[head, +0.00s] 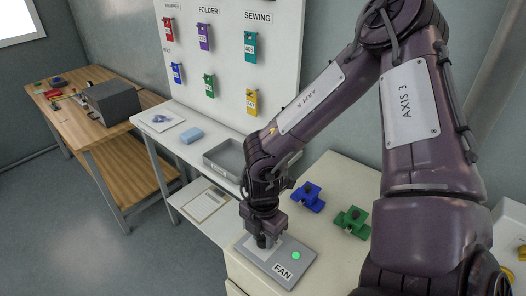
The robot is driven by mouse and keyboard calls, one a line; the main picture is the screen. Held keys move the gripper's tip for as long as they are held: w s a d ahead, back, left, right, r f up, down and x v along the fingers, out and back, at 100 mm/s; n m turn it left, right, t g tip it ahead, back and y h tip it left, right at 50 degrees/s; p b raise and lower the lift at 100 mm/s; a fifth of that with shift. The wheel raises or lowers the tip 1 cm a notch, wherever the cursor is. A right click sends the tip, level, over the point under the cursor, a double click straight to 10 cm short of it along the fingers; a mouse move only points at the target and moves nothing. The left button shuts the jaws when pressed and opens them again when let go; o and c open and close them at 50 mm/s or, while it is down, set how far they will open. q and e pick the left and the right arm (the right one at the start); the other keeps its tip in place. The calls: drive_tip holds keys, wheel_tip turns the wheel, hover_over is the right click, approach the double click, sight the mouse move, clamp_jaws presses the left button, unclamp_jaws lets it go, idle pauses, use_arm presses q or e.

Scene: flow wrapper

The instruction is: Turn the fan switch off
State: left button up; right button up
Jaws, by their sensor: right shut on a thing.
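The fan switch panel (280,263) is a grey plate labelled FAN, lying on the cream cabinet top at the bottom centre. A round green light (296,255) shows on its right part. My right gripper (264,241) points down over the left part of the panel, shut on the dark switch there. The gripper hides most of the switch, so its position cannot be told. My left gripper is not in view.
A blue fixture (308,196) and a green fixture (352,221) stand behind the panel on the cabinet. A grey tray (226,160) and a light blue block (192,135) lie on the white table to the left. A wooden bench (95,125) stands farther left.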

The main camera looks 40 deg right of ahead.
drive_tip(key=shift+f+n+b, duration=0.1)
drive_tip(key=shift+n+b, duration=0.2)
drive_tip(key=shift+b, duration=0.1)
drive_tip(key=n+b, duration=0.5)
drive_tip(key=b, duration=0.1)
drive_tip(key=shift+f+b, duration=0.1)
drive_tip(key=shift+b, duration=0.3)
drive_tip(key=n+b, duration=0.2)
drive_tip(key=n, duration=0.1)
drive_tip(key=n+b, duration=0.2)
drive_tip(key=n, duration=0.2)
drive_tip(key=shift+b, duration=0.4)
drive_tip(key=n, duration=0.1)
drive_tip(key=n+b, duration=0.1)
drive_tip(key=n, duration=0.3)
drive_tip(key=shift+r, duration=0.25)
drive_tip(key=shift+n, duration=0.3)
drive_tip(key=o, duration=1)
drive_tip(key=shift+c, duration=0.2)
